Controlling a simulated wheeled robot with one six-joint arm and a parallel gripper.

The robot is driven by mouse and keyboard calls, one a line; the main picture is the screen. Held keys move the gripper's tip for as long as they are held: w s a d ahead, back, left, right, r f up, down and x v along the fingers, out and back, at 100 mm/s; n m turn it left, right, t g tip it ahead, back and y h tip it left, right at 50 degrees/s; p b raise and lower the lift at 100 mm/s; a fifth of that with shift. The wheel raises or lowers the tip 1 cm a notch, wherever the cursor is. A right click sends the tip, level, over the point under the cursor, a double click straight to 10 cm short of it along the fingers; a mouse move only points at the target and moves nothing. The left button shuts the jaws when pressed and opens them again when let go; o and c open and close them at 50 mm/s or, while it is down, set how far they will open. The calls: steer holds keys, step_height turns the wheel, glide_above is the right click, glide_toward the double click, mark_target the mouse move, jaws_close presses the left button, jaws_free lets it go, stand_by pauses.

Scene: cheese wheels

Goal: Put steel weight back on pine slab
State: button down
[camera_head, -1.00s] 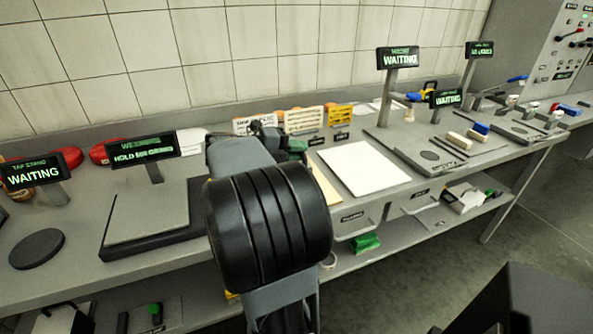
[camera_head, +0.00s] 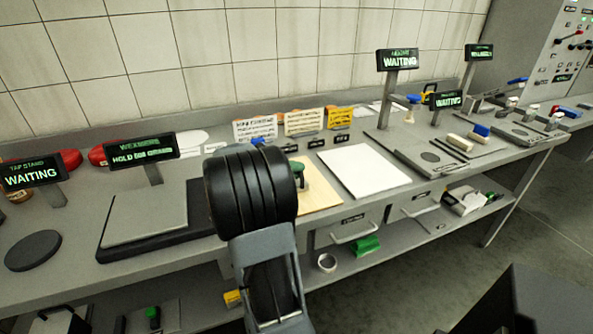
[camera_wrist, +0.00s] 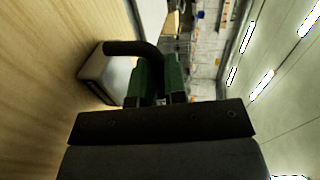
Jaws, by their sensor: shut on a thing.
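The pine slab (camera_head: 322,192) lies on the bench in the middle of the head view, partly hidden by my arm. Its pale grain fills the left of the wrist view (camera_wrist: 40,100). The steel weight (camera_wrist: 102,75) is a pale metal block with a dark, bent handle. My gripper (camera_wrist: 155,72), with green fingers, is shut on that handle. The weight is over or on the slab; I cannot tell whether it touches. In the head view the green fingers (camera_head: 298,172) show just over the slab, and the weight is mostly hidden there.
A white board (camera_head: 362,171) lies right of the slab. A scale-like grey plate (camera_head: 148,214) stands on the left, with a dark disc (camera_head: 34,250) beyond it. Paper cards (camera_head: 305,122) stand behind the slab. Sign posts rise on both sides.

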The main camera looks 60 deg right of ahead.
steer(key=shift+f, duration=0.1)
steer(key=c, duration=1.2)
jaws_free()
steer(key=shift+o, duration=0.2)
steer(key=shift+w+a+r, duration=0.15)
steer(key=shift+a+r, duration=0.1)
steer(key=v, duration=1.1)
steer(key=shift+a, duration=0.2)
steer(key=shift+w, duration=0.15)
